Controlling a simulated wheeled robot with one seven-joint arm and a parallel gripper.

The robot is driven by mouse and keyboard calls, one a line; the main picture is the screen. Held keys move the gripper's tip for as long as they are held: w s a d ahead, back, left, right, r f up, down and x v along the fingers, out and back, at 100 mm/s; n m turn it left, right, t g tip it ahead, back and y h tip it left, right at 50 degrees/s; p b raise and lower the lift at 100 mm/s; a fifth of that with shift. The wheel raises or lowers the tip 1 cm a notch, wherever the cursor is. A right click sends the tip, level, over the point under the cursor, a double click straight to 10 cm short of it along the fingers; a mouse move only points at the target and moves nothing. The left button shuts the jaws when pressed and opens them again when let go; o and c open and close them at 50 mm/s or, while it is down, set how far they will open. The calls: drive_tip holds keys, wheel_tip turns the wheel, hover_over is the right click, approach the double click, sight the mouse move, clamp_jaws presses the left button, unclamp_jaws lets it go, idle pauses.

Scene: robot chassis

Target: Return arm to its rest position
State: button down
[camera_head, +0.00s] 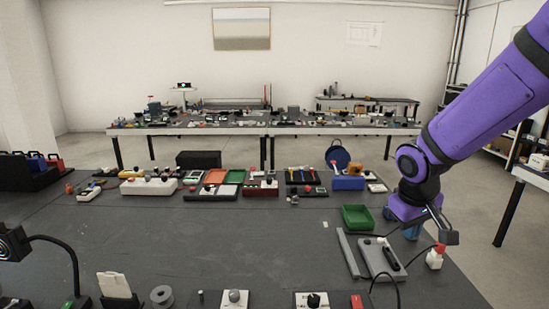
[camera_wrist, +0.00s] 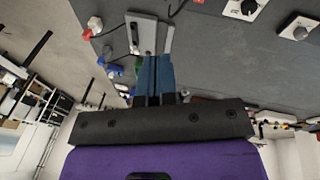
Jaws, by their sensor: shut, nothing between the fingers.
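My purple arm (camera_head: 480,110) comes in from the upper right in the head view and reaches down over the right part of the dark table. My gripper (camera_wrist: 154,75) shows its two blue fingers side by side and shut, with nothing between them. In the head view its blue fingertips (camera_head: 412,232) point down beside the green tray (camera_head: 357,217), partly hidden by the wrist. I cannot tell the exact gap to the tabletop.
Trays and boxes line the table's far edge. A black lamp (camera_head: 40,240) stands front left. The table's middle (camera_head: 220,235) is clear.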

drive_tip(key=s+r+m+t+y, duration=0.1)
drive_tip(key=s+r, duration=0.6)
drive_tip(key=s, duration=0.2)
drive_tip(key=s+d+r+m+t, duration=0.1)
drive_tip(key=s+r+m+t, duration=0.1)
drive_tip(key=s+r, duration=0.5)
drive_tip(key=shift+s+d+r+y, duration=0.2)
drive_tip(key=shift+s+r+y, duration=0.2)
drive_tip(key=shift+s, duration=1.35)
